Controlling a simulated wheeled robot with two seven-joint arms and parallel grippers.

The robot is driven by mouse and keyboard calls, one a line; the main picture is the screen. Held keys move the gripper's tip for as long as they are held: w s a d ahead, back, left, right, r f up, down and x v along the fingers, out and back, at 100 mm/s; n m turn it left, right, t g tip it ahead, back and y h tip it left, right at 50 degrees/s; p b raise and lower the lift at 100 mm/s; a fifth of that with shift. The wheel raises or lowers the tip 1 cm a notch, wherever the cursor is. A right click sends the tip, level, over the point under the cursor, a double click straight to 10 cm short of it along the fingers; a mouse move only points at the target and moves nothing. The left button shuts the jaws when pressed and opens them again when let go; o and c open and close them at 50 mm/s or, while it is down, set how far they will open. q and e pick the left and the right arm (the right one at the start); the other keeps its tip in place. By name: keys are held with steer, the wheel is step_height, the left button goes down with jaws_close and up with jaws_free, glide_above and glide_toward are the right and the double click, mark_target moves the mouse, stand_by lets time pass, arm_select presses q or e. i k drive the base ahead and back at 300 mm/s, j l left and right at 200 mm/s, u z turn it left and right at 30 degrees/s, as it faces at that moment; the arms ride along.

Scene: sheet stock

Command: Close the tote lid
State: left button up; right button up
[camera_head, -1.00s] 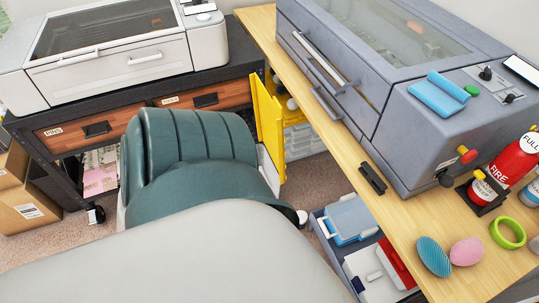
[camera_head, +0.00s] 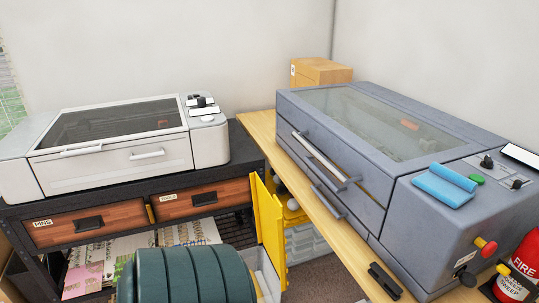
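No tote with a lid can be made out for certain. A yellow upright panel (camera_head: 267,227) stands open between the dark bench and the wooden table; I cannot tell whether it is a tote lid or a door. Clear, pale drawers or bins (camera_head: 307,242) sit behind it under the table. A pale, open-topped container (camera_head: 264,273) shows partly at the panel's foot, cut off by the teal shape at the bottom. Neither of my grippers is in view.
A white machine (camera_head: 110,145) stands on a dark bench with two wooden drawers (camera_head: 85,223). A large grey machine (camera_head: 370,160) fills most of the wooden table (camera_head: 262,130), with a cardboard box (camera_head: 320,72) behind. A red extinguisher (camera_head: 525,262) stands at right.

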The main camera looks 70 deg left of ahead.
mark_target(272, 222)
steer(key=i, duration=0.5)
steer(key=u, duration=2.4)
